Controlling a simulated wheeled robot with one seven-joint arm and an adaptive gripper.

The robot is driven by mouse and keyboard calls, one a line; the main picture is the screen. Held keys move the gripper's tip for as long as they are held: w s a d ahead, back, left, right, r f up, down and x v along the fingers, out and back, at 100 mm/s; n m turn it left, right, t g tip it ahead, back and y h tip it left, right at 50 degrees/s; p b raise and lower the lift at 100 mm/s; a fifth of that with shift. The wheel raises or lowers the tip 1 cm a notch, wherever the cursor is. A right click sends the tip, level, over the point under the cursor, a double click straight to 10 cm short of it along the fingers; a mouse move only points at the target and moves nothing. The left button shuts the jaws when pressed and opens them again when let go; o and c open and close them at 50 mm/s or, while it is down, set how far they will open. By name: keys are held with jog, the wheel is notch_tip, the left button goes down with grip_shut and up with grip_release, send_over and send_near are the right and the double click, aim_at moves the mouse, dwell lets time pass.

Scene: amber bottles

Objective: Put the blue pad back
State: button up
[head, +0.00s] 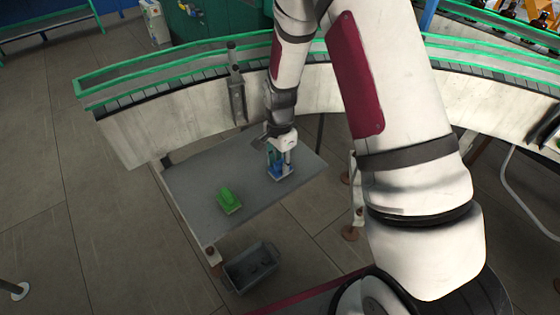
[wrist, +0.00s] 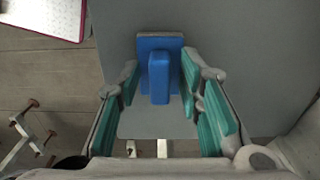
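The blue pad (wrist: 159,85) has an upright blue handle and a flat blue plate behind it with a pale edge. In the head view the blue pad (head: 273,160) is at the far right part of the grey table (head: 192,181), partly hidden by my gripper (head: 282,155). In the wrist view my gripper (wrist: 162,92) has its teal-lined fingers spread wide, with the blue handle between and just ahead of them. Clear gaps show on both sides of the handle, so it is not gripped. Whether the pad rests flat on the table is hard to tell.
A green pad (head: 229,199) with a pale base sits on the table to the left and nearer. A grey bin (head: 236,280) is below the table's near edge. A curved conveyor (head: 150,128) with green rails runs behind the table. The table's left part is clear.

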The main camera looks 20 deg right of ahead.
notch_tip(320, 180, up, 12)
notch_tip(320, 180, up, 9)
jog(key=n+t, duration=0.1)
jog(key=n, duration=0.2)
send_over(280, 161)
jog(key=s, duration=0.4)
jog(key=s+r+n+t, duration=0.2)
jog(key=s+r+n, duration=0.3)
jog(key=s, duration=0.6)
jog(key=s+r+n+t, duration=0.1)
jog(key=s+r+n, duration=0.5)
jog(key=s, duration=0.4)
jog(key=shift+s+d+r+t, duration=0.15)
jog(key=shift+s+r+t, duration=0.25)
jog(key=shift+r, duration=0.45)
